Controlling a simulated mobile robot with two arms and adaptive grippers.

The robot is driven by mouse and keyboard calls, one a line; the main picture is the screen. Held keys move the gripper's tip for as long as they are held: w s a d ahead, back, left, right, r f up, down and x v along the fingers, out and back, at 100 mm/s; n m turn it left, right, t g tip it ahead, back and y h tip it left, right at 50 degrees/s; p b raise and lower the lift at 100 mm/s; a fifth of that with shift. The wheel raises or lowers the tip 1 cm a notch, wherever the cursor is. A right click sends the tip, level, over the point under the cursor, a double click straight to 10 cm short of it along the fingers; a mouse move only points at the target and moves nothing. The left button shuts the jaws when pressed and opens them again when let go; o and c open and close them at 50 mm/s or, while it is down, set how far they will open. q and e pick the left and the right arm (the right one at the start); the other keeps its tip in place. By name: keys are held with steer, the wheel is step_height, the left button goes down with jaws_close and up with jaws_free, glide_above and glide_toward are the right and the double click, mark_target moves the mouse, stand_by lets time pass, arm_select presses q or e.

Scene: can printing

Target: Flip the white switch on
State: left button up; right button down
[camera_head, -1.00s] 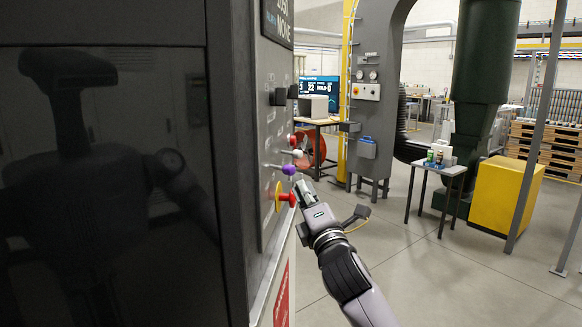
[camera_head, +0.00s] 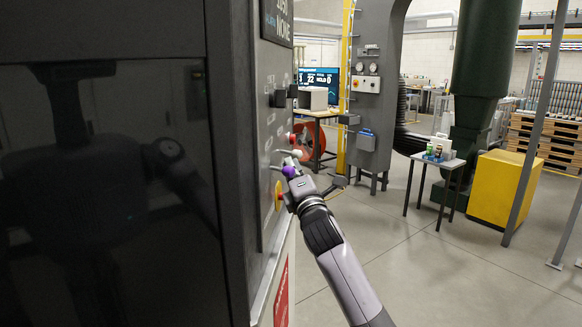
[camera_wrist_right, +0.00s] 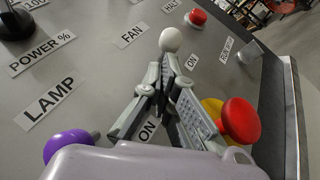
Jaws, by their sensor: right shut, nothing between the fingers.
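The white switch is a lever with a round white knob (camera_wrist_right: 170,40) in the right wrist view, on the grey control panel (camera_wrist_right: 85,85) near the label FAN. In the head view its white knob (camera_head: 297,153) shows just above the gripper's tip. My right gripper (camera_wrist_right: 163,84) is shut and empty, its fingertips close together just below the white knob. I cannot tell whether they touch the lever. In the head view the right gripper (camera_head: 291,164) is at the panel, beside the purple knob (camera_head: 289,171). My left gripper is not in view.
A purple knob (camera_wrist_right: 66,146) by the label LAMP is left of the fingers. A red button (camera_wrist_right: 240,120) with a yellow base is close on their right. Another red button (camera_wrist_right: 197,16) is beyond the white knob.

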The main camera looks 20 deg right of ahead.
arm_select(q)
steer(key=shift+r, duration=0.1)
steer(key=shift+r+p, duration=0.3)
steer(key=shift+p, duration=0.15)
arm_select(e)
steer(key=shift+d+n+y, duration=0.25)
steer(key=shift+n+y, duration=0.05)
steer(key=shift+y, duration=0.2)
